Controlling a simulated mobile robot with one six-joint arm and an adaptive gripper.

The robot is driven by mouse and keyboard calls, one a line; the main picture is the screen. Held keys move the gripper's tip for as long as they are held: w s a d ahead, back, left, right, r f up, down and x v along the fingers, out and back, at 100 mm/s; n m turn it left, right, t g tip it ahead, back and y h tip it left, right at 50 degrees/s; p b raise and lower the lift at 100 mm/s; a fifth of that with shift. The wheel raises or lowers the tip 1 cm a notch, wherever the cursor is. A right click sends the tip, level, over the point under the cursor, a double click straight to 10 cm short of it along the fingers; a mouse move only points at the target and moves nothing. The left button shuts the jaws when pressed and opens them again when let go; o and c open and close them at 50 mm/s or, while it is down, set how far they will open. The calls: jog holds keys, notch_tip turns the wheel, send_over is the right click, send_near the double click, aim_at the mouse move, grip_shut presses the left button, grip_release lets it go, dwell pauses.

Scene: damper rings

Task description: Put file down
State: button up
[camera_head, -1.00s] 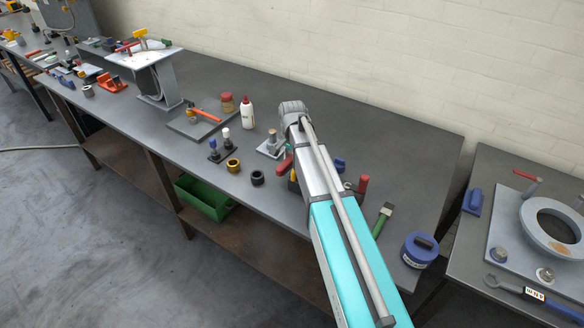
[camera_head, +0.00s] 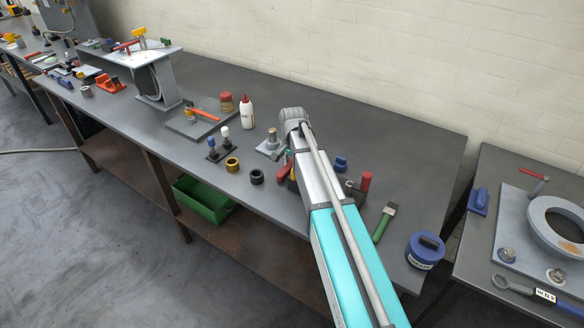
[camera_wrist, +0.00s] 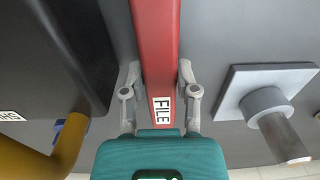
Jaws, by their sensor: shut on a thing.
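The file (camera_wrist: 157,40) is a red bar with a white label reading FILE. In the wrist view it runs from the top edge down between the fingers of my gripper (camera_wrist: 158,82), which is shut on it from both sides. In the head view my arm covers most of the gripper; a bit of red shows just left of the arm, perhaps the file. The grey workbench (camera_head: 330,115) lies under the arm. I cannot tell whether the file touches the bench.
A grey plate with a post (camera_wrist: 268,95) is close right of the file in the wrist view; a dark block (camera_wrist: 50,55) is close left. The bench's back is clear.

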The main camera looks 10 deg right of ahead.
aim_at(292, 163)
jog(key=shift+f, duration=0.1)
dwell(0.3)
jog(key=o, duration=0.7)
jog(key=shift+o, duration=0.2)
notch_tip(292, 163, up, 12)
jog(key=p, duration=1.2)
jog(key=shift+s+d, duration=0.1)
dwell(0.4)
jog(key=s+n, duration=0.9)
jog(key=s, duration=1.4)
